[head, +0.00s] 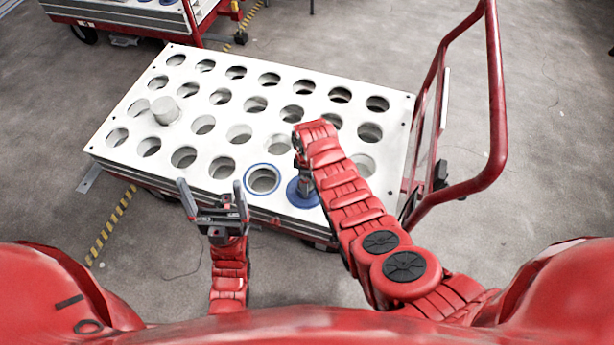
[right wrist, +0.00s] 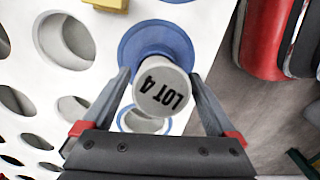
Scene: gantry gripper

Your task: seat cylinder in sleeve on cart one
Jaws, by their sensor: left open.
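A pale grey cylinder marked LOT 4 (right wrist: 160,92) stands between the fingers of my right gripper (right wrist: 160,76) in the right wrist view. The fingertips lie against its two sides. Its far end meets a blue collar (right wrist: 142,42), which also shows in the head view (head: 303,197) at the near edge of the cart top. How deep the cylinder sits there is hidden. In the head view my right gripper (head: 304,178) is right above that collar. A blue-ringed open sleeve (head: 262,180) is just left of it and empty. My left gripper (head: 210,194) is open and empty, in front of the cart.
The cart's white top (head: 222,110) has rows of round holes. Another grey cylinder (head: 165,110) stands in it at the left. A red handle rail (head: 490,110) rises at the cart's right end. A second cart (head: 150,18) stands at the back left.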

